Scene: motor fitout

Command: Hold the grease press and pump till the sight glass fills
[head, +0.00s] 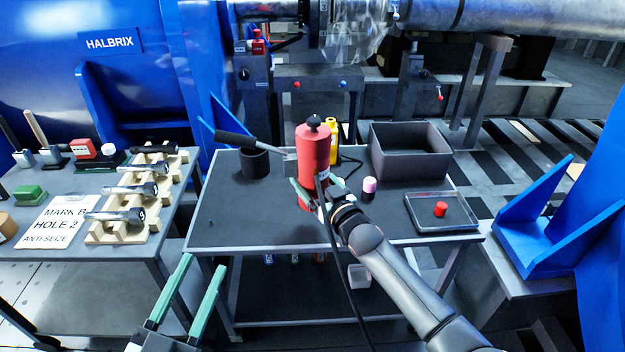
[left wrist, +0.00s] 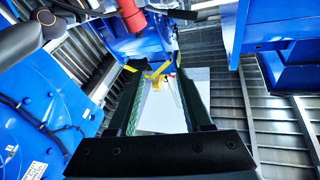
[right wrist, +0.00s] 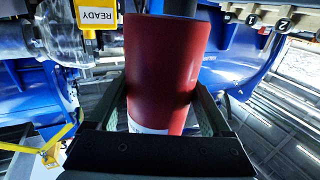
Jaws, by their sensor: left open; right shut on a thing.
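The grease press is a red upright cylinder (head: 313,150) with a black knob on top, standing on the middle table. Its black-gripped lever (head: 238,140) sticks out to the left. My right gripper (head: 320,188) is shut around the press body, and the red body (right wrist: 165,70) fills the middle of the right wrist view between the fingers. My left gripper (head: 204,263) is open and empty, low in front of the table's left part, well apart from the lever. I cannot make out the sight glass or its level.
A black cup (head: 254,163) stands left of the press, below the lever. A yellow bottle (head: 333,140) is behind the press. A grey bin (head: 410,165) and a shallow tray (head: 460,222) with a red cap are to the right. A left table (head: 150,255) holds several bolts.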

